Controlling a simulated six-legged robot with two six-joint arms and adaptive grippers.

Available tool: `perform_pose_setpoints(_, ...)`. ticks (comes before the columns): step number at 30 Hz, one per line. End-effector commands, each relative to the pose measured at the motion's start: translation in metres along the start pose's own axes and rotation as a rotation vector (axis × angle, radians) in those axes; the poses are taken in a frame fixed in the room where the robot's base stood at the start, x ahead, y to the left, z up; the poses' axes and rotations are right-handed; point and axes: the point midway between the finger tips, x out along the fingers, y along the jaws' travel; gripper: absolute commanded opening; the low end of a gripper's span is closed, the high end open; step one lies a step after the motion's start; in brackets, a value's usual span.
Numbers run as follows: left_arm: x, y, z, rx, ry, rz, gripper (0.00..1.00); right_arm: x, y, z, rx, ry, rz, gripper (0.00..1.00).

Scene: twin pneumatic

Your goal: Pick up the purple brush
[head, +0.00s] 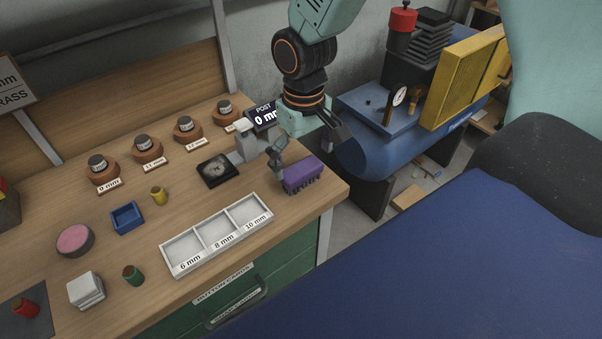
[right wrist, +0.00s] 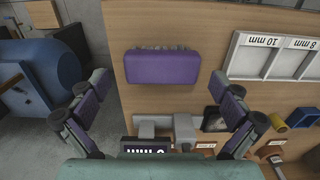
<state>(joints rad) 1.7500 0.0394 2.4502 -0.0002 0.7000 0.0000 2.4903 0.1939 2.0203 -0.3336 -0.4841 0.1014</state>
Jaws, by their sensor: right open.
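The purple brush (head: 302,174) lies bristles down near the right end of the wooden bench in the head view. In the right wrist view, the purple brush (right wrist: 163,67) lies across the picture, ahead of and between my fingers. My right gripper (head: 310,154) is open and empty above the bench's right end, close to the brush. Its two fingers (right wrist: 165,95) are spread wide in the wrist view, apart from the brush. In the head view the gripper stands just behind the brush. My left gripper is not in view.
A three-part tray (head: 218,246) marked 6, 8 and 10 mm lies left of the brush. The grey gauge labelled POST (head: 250,147) stands close behind. The bench's right edge (head: 336,198) is near the brush. A blue compressor (head: 375,145) stands beyond it.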

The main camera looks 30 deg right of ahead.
Motion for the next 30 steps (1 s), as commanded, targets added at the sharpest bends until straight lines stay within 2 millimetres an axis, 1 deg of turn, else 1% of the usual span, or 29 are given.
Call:
perform_pose_setpoints(1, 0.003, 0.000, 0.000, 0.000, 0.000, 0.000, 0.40, 0.010, 0.001, -0.001, 0.000, -0.003, 0.000, 1.00)
perform_pose_setpoints(3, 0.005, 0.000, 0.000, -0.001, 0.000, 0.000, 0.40, 0.021, 0.002, -0.003, -0.001, -0.003, 0.001, 1.00)
perform_pose_setpoints(7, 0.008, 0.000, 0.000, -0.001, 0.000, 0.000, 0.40, 0.036, 0.002, -0.004, -0.001, -0.002, 0.001, 1.00)
perform_pose_setpoints(10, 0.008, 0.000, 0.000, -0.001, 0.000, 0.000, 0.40, 0.040, 0.002, -0.005, -0.001, 0.000, 0.001, 1.00)
perform_pose_setpoints(17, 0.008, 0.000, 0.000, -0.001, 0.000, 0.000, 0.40, 0.040, 0.001, -0.006, 0.000, 0.001, 0.001, 0.99)
perform_pose_setpoints(30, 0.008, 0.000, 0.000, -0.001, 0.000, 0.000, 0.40, 0.040, 0.001, -0.006, -0.001, 0.000, 0.001, 0.62)
